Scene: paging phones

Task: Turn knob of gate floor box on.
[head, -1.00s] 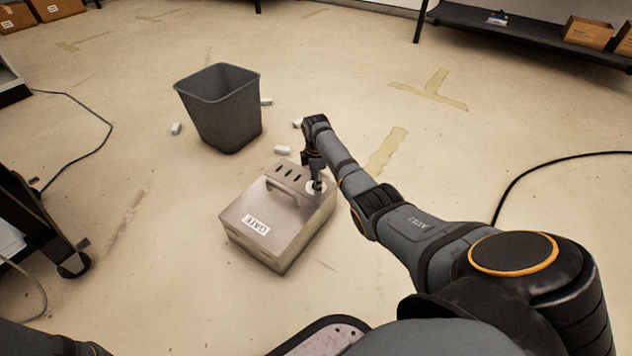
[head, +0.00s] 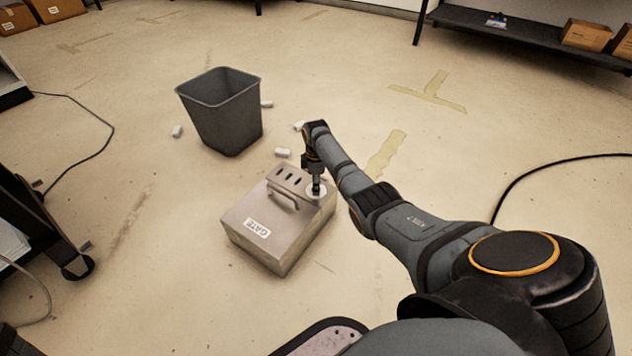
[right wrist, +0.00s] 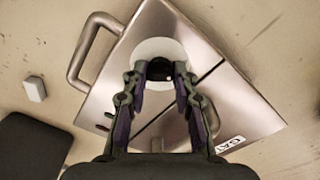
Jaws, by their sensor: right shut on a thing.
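The gate floor box (head: 262,220) is a metal box with a "GATE" label, a handle and several dark slots on top, standing on the floor. It also shows in the right wrist view (right wrist: 225,95). Its knob (right wrist: 160,69) is dark and sits on a round white plate (right wrist: 177,48) near the box's right far corner. My right gripper (head: 316,188) points down over that plate and is shut on the knob; in the right wrist view its fingers (right wrist: 160,75) are on both sides of it. The knob's setting cannot be read. My left gripper is not in view.
A dark grey bin (head: 222,115) stands behind the box, with small white pieces (head: 283,152) on the floor around it. A black cart (head: 40,225) is at the left, a shelf (head: 530,35) at the back right. A black cable (head: 540,172) lies at the right.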

